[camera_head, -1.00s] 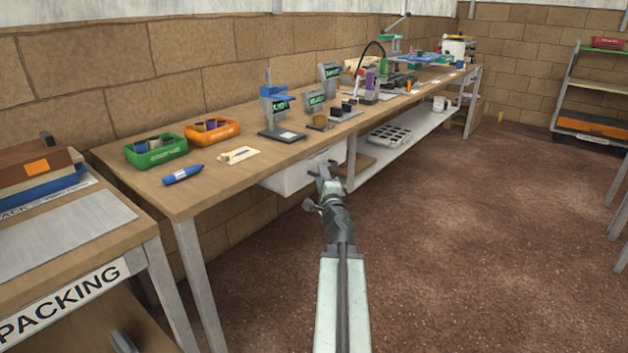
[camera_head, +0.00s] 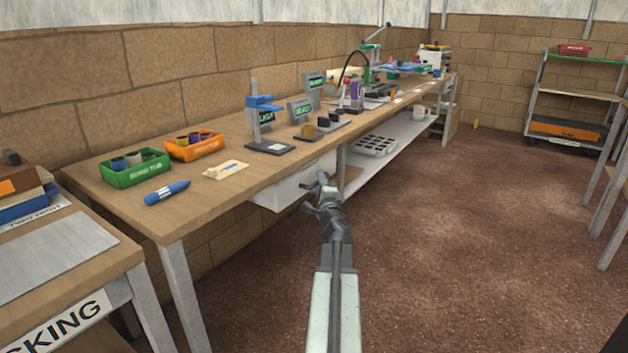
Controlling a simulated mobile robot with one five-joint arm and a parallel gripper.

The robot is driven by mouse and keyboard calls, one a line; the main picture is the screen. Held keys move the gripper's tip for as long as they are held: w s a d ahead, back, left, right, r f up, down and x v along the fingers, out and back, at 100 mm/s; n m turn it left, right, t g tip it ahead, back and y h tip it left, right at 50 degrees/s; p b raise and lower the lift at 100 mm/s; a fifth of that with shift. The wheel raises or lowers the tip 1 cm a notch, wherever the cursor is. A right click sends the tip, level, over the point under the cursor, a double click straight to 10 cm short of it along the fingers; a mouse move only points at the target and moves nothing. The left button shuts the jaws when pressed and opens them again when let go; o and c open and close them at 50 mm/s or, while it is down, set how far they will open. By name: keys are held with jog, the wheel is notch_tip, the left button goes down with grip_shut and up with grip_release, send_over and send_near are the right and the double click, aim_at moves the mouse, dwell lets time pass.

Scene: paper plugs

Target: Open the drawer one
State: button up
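The white drawer (camera_head: 282,190) hangs under the front edge of the long wooden workbench (camera_head: 215,205). The drawer's handle cannot be made out clearly behind the gripper, and I cannot tell whether the fingers touch the drawer.
On the bench are a green bin (camera_head: 135,168), an orange bin (camera_head: 193,146), a blue marker (camera_head: 167,192) and a blue-topped stand (camera_head: 263,120). A lower shelf (camera_head: 395,150) holds a tray. A packing table (camera_head: 65,262) stands at the left. The brown floor at right is open.

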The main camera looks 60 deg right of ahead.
jog(key=shift+w+d, duration=0.15)
jog(key=shift+w, duration=0.15)
grip_shut()
dwell(1.2)
